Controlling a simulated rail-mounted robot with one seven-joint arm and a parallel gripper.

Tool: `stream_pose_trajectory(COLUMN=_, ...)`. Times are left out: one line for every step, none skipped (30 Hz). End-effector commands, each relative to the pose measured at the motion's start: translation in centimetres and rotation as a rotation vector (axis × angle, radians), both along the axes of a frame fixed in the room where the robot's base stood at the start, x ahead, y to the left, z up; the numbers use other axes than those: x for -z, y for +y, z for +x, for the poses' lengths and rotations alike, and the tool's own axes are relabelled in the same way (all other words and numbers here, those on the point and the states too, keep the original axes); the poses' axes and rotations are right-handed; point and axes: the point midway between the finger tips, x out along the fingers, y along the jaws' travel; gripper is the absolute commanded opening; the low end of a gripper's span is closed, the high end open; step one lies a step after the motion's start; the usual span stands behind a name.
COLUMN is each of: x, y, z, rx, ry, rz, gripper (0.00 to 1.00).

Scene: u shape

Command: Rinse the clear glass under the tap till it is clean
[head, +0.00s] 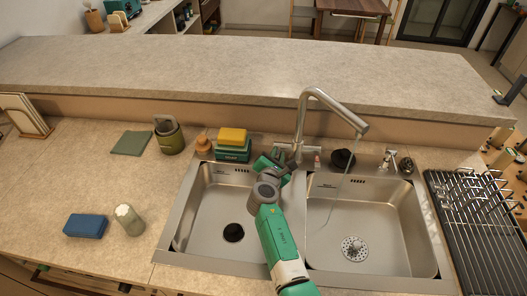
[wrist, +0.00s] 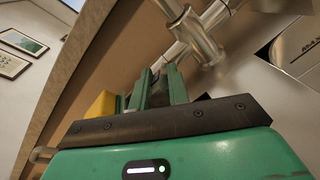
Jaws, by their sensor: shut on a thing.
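My gripper (head: 273,160) is at the base of the tap (head: 301,120), behind the divider between the two basins. In the wrist view its fingers (wrist: 160,88) are closed around the tap's lever (wrist: 163,58), which comes off the tap body (wrist: 203,42). The grip itself is partly hidden. A thin stream of water (head: 343,190) falls from the spout into the right basin (head: 385,225). A pale, cloudy upright glass (head: 130,220) stands on the left counter, well away from my gripper; it looks like the task's glass.
A blue sponge (head: 86,226) lies left of the glass. A green canister (head: 169,137) and a folded cloth (head: 131,143) stand farther left. A drying rack (head: 480,215) is at right.

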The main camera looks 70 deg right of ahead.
Motion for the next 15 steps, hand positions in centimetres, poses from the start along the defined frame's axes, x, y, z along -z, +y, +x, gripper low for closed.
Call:
stream_pose_trajectory(x=-0.05, y=-0.02, z=0.03, rx=-0.002, ry=0.001, rz=0.000, gripper=0.00)
stream_pose_trajectory(x=-0.01, y=-0.02, z=0.04, rx=-0.002, ry=0.001, rz=0.000, gripper=0.00)
stream_pose_trajectory(x=0.02, y=-0.01, z=0.07, rx=-0.002, ry=0.001, rz=-0.001, gripper=0.00)
stream_pose_trajectory(x=0.01, y=-0.01, z=0.08, rx=-0.002, ry=0.000, rz=-0.001, gripper=0.00)
stream_pose_trajectory(x=0.01, y=0.00, z=0.09, rx=-0.002, ry=0.000, rz=-0.001, gripper=0.00)
stream_pose_trajectory(x=0.00, y=0.00, z=0.09, rx=-0.002, ry=0.000, rz=-0.001, gripper=0.00)
stream_pose_trajectory(x=0.00, y=0.00, z=0.09, rx=-0.002, ry=0.000, rz=-0.001, gripper=0.00)
stream_pose_trajectory(x=0.00, y=0.00, z=0.09, rx=-0.002, ry=0.000, rz=-0.001, gripper=0.00)
stream_pose_trajectory(x=0.00, y=0.00, z=0.09, rx=-0.002, ry=0.000, rz=-0.001, gripper=0.25)
stream_pose_trajectory(x=0.00, y=0.00, z=0.09, rx=-0.002, ry=0.000, rz=-0.001, gripper=0.31)
stream_pose_trajectory(x=-0.01, y=0.00, z=0.09, rx=-0.002, ry=0.000, rz=-0.001, gripper=0.37)
stream_pose_trajectory(x=-0.01, y=0.01, z=0.10, rx=-0.002, ry=0.000, rz=-0.001, gripper=0.39)
stream_pose_trajectory(x=-0.01, y=0.01, z=0.10, rx=-0.002, ry=0.000, rz=-0.001, gripper=0.39)
stream_pose_trajectory(x=-0.01, y=0.01, z=0.10, rx=-0.002, ry=0.000, rz=-0.001, gripper=0.39)
stream_pose_trajectory(x=-0.01, y=0.01, z=0.10, rx=-0.002, ry=-0.001, rz=-0.002, gripper=0.39)
